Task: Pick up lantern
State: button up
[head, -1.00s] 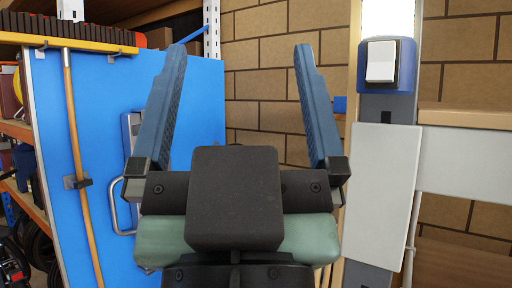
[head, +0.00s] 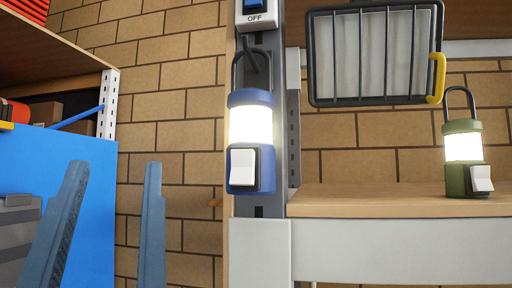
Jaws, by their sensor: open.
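A blue lantern (head: 250,113) with a lit white middle and a white switch hangs by its dark handle from a hook on a grey post, right of centre. A green lantern (head: 463,150), also lit and with a white switch, stands upright on a wooden shelf at the right. My gripper (head: 113,168) is at the lower left with its two blue-grey fingers apart and nothing between them. It is left of and lower in the picture than the blue lantern, and does not touch it. Its base is out of frame.
The wooden shelf (head: 360,198) has a pale front edge (head: 390,250). A wire-fronted box (head: 374,52) is above it. A switch marked OFF (head: 257,12) is above the blue lantern. A blue panel (head: 95,160) stands at the left, before a brick wall (head: 185,80).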

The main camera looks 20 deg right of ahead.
aim_at(463, 146)
jog(key=z, duration=1.55)
